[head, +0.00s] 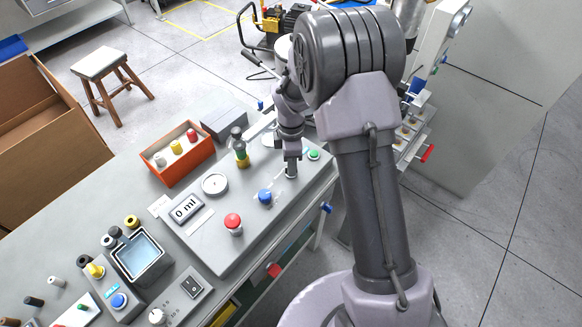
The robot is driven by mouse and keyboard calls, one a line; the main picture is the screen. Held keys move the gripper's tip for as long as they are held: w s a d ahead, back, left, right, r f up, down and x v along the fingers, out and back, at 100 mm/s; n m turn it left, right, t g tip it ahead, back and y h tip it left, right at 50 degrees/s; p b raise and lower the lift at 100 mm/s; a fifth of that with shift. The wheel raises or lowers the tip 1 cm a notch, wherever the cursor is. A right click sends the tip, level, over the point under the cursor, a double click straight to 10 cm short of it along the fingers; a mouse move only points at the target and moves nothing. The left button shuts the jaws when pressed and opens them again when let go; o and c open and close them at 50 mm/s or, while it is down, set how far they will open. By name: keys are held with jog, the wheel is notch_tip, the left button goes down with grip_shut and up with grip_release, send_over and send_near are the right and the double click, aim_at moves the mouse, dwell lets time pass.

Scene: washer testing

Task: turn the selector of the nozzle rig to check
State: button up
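The nozzle rig (215,248) is a grey panel on the bench, with a "0 ml" display (186,209), a round gauge (215,184), a red button (233,222), a blue knob (265,196) and a green button (313,154). A green and yellow nozzle (241,153) stands upright at its back. My gripper (291,174) points down at the panel between the blue knob and the green button. White markings show on the panel beside its tips. I cannot make out a selector there, as the gripper covers that spot. Its fingers are too small to tell open from shut.
An orange box (177,171) with several coloured parts stands behind the rig. A water basin (140,262), a small box with a blue button (118,299) and a switch box (184,299) stand at the front left. A wooden stool (100,64) stands on the floor.

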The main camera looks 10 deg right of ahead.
jog(key=shift+f, duration=0.45)
grip_shut()
